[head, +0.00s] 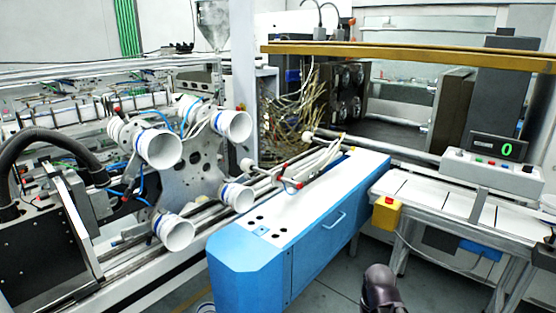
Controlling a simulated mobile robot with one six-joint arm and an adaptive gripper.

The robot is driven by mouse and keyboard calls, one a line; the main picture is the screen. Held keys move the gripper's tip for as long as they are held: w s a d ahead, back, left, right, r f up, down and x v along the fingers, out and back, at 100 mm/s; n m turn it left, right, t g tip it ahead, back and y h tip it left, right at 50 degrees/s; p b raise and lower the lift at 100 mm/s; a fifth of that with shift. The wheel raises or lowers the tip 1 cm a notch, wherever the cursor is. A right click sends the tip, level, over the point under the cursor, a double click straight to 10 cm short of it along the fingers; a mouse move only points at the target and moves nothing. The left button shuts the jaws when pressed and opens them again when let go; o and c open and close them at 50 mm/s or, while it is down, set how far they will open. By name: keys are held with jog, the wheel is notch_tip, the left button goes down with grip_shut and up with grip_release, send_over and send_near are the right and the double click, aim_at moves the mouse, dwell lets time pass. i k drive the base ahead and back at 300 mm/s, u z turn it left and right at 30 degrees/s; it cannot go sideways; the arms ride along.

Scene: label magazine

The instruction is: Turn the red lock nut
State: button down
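I cannot tell for certain which part is the red lock nut. Small red parts show in the head view in several places. My gripper's fingers are not visible in this view.
White cups (158,148) on a metal plate stand left of the blue cabinet (300,230). A black hose (65,143) curves at the far left. A white table (440,200) with a yellow box (386,213) stands right. Grey floor (340,275) shows in front.

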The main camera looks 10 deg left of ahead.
aim_at(279, 176)
jog(key=i, duration=1.25)
jog(key=z, duration=0.35)
